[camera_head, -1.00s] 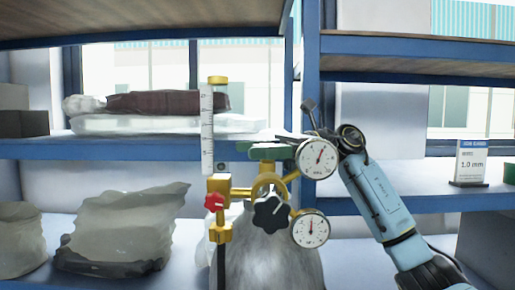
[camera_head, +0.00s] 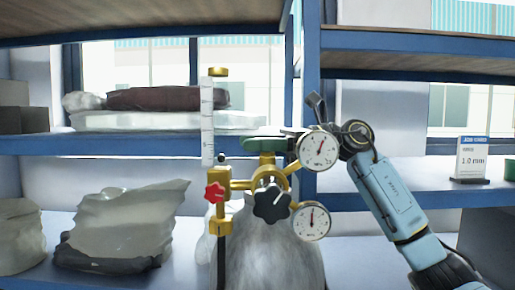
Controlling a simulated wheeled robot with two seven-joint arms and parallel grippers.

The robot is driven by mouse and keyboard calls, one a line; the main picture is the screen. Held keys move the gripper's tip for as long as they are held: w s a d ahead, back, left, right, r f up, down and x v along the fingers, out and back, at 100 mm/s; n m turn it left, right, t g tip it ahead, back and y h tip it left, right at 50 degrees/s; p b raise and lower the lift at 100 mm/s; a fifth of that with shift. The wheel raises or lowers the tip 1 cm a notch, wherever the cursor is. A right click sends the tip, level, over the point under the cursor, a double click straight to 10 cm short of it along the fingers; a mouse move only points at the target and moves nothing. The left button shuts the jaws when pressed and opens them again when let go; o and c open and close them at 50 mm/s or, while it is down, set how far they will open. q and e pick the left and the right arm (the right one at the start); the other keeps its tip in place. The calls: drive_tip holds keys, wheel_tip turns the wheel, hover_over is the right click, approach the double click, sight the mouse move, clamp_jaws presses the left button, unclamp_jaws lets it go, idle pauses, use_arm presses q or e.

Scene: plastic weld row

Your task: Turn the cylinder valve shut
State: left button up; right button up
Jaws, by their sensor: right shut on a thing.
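The grey gas cylinder (camera_head: 274,262) stands upright at the centre, partly hidden by its brass regulator (camera_head: 240,184). Its green valve handwheel (camera_head: 262,146) sits on top, above the regulator body. My right gripper (camera_head: 291,133) reaches in from the right at handwheel height and is shut on the handwheel's right side. The upper gauge hides much of its fingers. My left gripper is not in view.
Two round gauges, upper (camera_head: 318,150) and lower (camera_head: 311,222), a black knob (camera_head: 271,202), a red knob (camera_head: 214,192) and a clear flow tube (camera_head: 207,122) crowd the front. Blue-edged shelves (camera_head: 120,146) stand behind, with wrapped bags (camera_head: 125,225) at left and a job card (camera_head: 471,158) at right.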

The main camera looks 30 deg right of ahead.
drive_tip(key=m+t+h, duration=0.1)
drive_tip(key=m+t, duration=0.1)
drive_tip(key=t, duration=0.1)
drive_tip(key=shift+w+d+m+t+h+b, duration=0.1)
drive_tip(key=shift+m+t+h+b, duration=0.2)
drive_tip(key=shift+h+b, duration=0.1)
drive_tip(key=shift+w+d+m+t+h+p, duration=0.15)
drive_tip(key=shift+m+t+h+p, duration=0.1)
drive_tip(key=shift+m+t+h, duration=0.95)
drive_tip(key=shift+w+d+m+t+h+p, duration=0.1)
drive_tip(key=shift+w+m+t+h+p, duration=0.1)
drive_tip(key=shift+m+t+h, duration=0.95)
drive_tip(key=shift+t+h, duration=0.25)
drive_tip(key=shift+h, duration=0.1)
drive_tip(key=o, duration=1)
drive_tip(key=shift+c, duration=0.2)
wheel_tip(320, 180, up, 10)
drive_tip(key=shift+p, duration=0.8)
drive_tip(key=shift+d, duration=0.1)
